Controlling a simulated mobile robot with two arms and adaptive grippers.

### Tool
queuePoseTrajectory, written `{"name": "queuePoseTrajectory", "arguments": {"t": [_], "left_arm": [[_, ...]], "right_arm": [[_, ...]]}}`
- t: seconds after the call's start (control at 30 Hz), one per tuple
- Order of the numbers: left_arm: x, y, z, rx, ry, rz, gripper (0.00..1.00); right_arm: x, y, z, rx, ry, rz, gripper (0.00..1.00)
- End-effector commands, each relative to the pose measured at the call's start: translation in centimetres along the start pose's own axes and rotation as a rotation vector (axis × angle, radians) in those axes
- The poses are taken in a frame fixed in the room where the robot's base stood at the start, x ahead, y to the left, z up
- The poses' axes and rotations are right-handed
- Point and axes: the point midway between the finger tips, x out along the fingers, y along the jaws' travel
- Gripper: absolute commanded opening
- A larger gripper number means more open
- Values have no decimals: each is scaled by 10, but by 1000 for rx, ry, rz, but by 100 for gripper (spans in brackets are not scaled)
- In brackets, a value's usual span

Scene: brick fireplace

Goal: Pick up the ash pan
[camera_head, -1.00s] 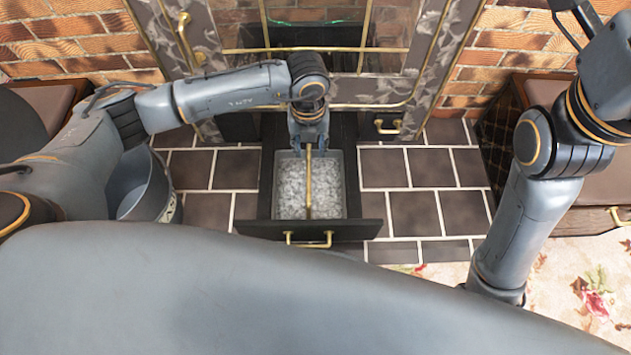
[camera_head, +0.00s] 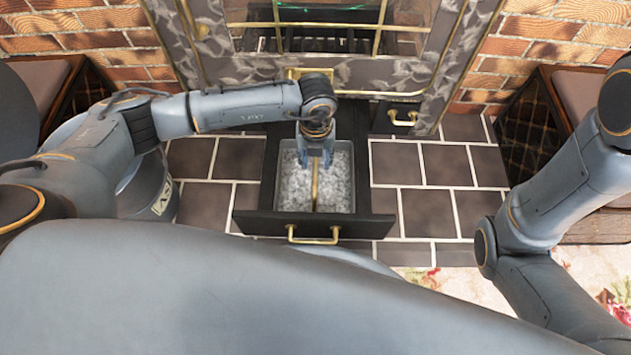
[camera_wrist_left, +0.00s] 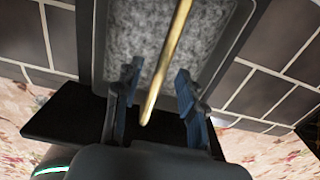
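The ash pan (camera_head: 345,206) is a grey rectangular pan filled with pale grey ash. It sits in the pulled-out black drawer (camera_head: 262,222). A thin brass handle (camera_head: 315,192) runs lengthwise over the ash. My left gripper (camera_head: 316,160) is over the rear half of the pan, pointing down. In the left wrist view, the gripper (camera_wrist_left: 157,72) is open, with one finger on each side of the brass handle (camera_wrist_left: 163,62). The fingers do not appear to touch it. My right arm shows at the right of the head view, but its gripper is out of view.
A bucket (camera_head: 147,192) marked with "AS" stands on the tiles left of the drawer, partly behind my left arm. The glazed stove stands behind. The drawer front has a brass pull (camera_head: 313,238). Tiled floor (camera_head: 425,190) right of the drawer is clear.

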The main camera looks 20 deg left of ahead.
Motion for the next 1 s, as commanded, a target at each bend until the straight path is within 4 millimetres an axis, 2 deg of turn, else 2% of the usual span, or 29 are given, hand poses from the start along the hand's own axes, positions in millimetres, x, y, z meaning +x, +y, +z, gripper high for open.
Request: {"name": "queuePoseTrajectory", "arguments": {"t": [0.03, 0.1, 0.4, 0.47, 0.6, 1.0], "left_arm": [[15, 1, -1, 0, 0, 0, 40], [24, 1, -1, 0, 1, 1, 40], [26, 0, 0, -1, 1, 1, 40], [26, 0, 0, -1, 1, 1, 29], [26, 0, 0, -1, 1, 0, 1], [25, 0, 0, 0, -1, -1, 0]], "right_arm": [[-13, -3, -5, 0, 2, -1, 21], [-19, -4, -7, 0, 0, 0, 21], [-19, -4, -7, 0, 0, 0, 21], [-19, -4, -7, 0, 0, 0, 21], [-19, -4, -7, 0, 1, -1, 21], [-19, -4, -7, 0, 1, -1, 21]]}}
